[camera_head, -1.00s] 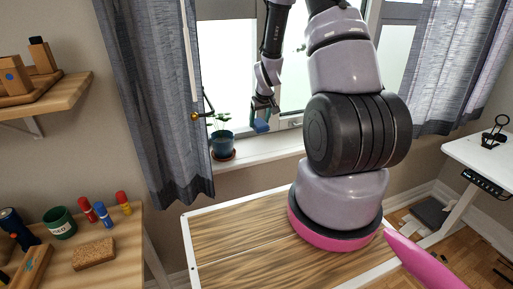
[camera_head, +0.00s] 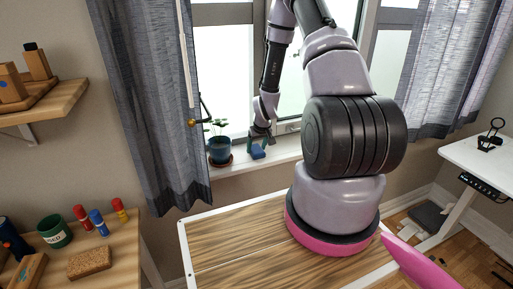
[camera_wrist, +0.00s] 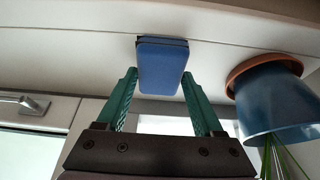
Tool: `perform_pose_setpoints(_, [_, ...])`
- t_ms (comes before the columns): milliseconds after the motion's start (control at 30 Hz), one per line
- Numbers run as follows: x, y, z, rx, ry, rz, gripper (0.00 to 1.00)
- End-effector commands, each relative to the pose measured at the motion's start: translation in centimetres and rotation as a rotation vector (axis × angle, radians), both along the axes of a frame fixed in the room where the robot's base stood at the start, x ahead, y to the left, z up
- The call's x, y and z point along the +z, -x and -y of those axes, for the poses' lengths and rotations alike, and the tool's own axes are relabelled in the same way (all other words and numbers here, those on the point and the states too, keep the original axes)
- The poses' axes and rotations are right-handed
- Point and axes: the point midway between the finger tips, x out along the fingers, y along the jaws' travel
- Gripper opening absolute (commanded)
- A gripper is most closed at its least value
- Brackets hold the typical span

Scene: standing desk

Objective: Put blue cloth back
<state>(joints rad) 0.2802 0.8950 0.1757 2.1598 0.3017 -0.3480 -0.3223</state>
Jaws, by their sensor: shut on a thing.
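The blue cloth (camera_head: 257,152) is a small folded block at the windowsill (camera_head: 240,170), to the right of the potted plant (camera_head: 220,152). My gripper (camera_head: 260,141) is over the sill, shut on the cloth. In the wrist view the cloth (camera_wrist: 161,66) sits between the green fingertips of my gripper (camera_wrist: 159,76), its far end close to the white sill surface (camera_wrist: 75,40). I cannot tell for sure whether the cloth rests on the sill.
The blue plant pot (camera_wrist: 275,98) stands close on the right in the wrist view. A grey curtain (camera_head: 150,110) hangs left of the window. A window handle (camera_wrist: 25,103) shows at left. The sill right of the cloth has some free room.

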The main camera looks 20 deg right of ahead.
Motion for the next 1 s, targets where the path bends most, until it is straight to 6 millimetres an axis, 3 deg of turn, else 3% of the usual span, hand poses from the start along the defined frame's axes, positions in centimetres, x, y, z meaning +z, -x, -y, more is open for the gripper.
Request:
perform_pose_setpoints(167, [-0.1, 0.0, 0.0, 0.0, 0.0, -0.001, 0.24])
perform_pose_setpoints(200, [-0.2, 0.0, 0.0, 0.0, 0.0, -0.001, 0.73])
perform_pose_setpoints(267, [-0.1, 0.0, 0.0, 0.0, 0.0, -0.001, 0.96])
perform_pose_setpoints(300, [-0.1, 0.0, 0.0, 0.0, 0.0, -0.001, 0.99])
perform_pose_setpoints(667, [0.3, 0.1, 0.0, 0.0, 0.0, 0.0, 0.99])
perform_pose_setpoints(767, [1.4, 0.4, 0.0, 0.0, 0.0, 0.001, 0.99])
perform_pose_setpoints(1000, [6.0, 2.4, 0.0, -0.001, 0.002, 0.003, 0.99])
